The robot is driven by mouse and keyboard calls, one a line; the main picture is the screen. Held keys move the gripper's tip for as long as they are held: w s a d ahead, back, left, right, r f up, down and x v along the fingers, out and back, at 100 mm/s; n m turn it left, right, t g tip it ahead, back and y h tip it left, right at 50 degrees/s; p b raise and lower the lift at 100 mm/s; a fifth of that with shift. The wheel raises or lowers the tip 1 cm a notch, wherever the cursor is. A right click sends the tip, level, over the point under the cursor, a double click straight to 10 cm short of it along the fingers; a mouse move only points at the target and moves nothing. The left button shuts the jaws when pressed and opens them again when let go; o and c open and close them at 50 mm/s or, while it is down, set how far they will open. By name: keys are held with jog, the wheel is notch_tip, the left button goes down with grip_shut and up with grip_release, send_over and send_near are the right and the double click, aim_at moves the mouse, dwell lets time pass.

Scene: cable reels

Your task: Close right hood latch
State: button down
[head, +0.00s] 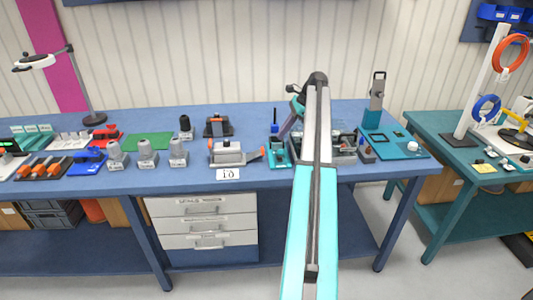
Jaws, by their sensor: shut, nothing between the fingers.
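A grey hooded connector block (228,153) stands near the front edge of the blue bench, behind a white card marked 10. An orange latch lever (256,155) sticks out at its right end, slanting up to the right. A smaller orange part (211,147) shows at its left end. My arm reaches up from the bottom and bends down at its far end. My gripper (283,135) is small and dark there, to the right of the block and apart from the right lever. It looks shut and empty. Its fingertips are hard to make out against the teal fixture behind.
A teal fixture (278,157) stands just right of the lever. A grey device (343,149) is partly hidden behind my arm. Grey knobbed parts (147,153) stand to the left. A teal bench with cable reels is at right.

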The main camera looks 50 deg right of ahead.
aim_at(253, 155)
jog(key=shift+w+a+f, duration=0.1)
dwell(0.3)
jog(key=shift+p+x, duration=1.5)
jog(key=shift+x, duration=3.35)
